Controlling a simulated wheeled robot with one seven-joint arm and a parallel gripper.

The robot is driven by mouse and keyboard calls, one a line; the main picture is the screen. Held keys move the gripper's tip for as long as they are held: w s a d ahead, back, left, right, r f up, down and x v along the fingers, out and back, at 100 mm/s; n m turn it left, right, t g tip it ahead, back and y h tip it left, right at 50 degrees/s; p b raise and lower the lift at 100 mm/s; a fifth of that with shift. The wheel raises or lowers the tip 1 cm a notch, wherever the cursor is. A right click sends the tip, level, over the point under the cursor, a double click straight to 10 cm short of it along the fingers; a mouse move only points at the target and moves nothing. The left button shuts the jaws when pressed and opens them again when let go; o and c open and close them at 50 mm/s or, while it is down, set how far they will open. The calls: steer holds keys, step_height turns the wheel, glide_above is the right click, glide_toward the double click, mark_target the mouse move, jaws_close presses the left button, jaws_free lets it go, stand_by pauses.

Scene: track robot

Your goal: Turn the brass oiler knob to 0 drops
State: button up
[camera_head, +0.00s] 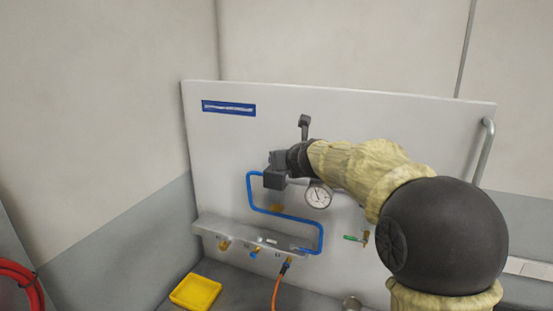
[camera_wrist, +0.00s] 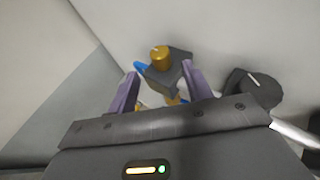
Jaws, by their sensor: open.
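The brass knob (camera_wrist: 161,56) sits on top of a dark grey block (camera_wrist: 170,75) in the wrist view. My gripper (camera_wrist: 160,70) is open, with one purple finger on each side of the block and the knob beyond the fingertips' line. I see no contact between the fingers and the knob. I cannot read any drop marking. In the head view my gripper (camera_head: 275,175) is in front of the panel by the blue pipe, and my arm hides the knob there. A small brass part (camera_head: 277,208) shows just below.
The pale panel (camera_head: 350,110) carries a blue pipe (camera_head: 285,216), a round gauge (camera_head: 319,195) and a green-handled valve (camera_head: 352,238). A dark round part (camera_wrist: 252,92) with a white line stands right of my fingers. A yellow tray (camera_head: 196,292) lies below.

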steer(key=p+x, duration=0.1)
steer(key=x, duration=0.7)
steer(key=shift+p, duration=0.35)
steer(key=shift+c, duration=0.2)
steer(key=c, duration=0.9)
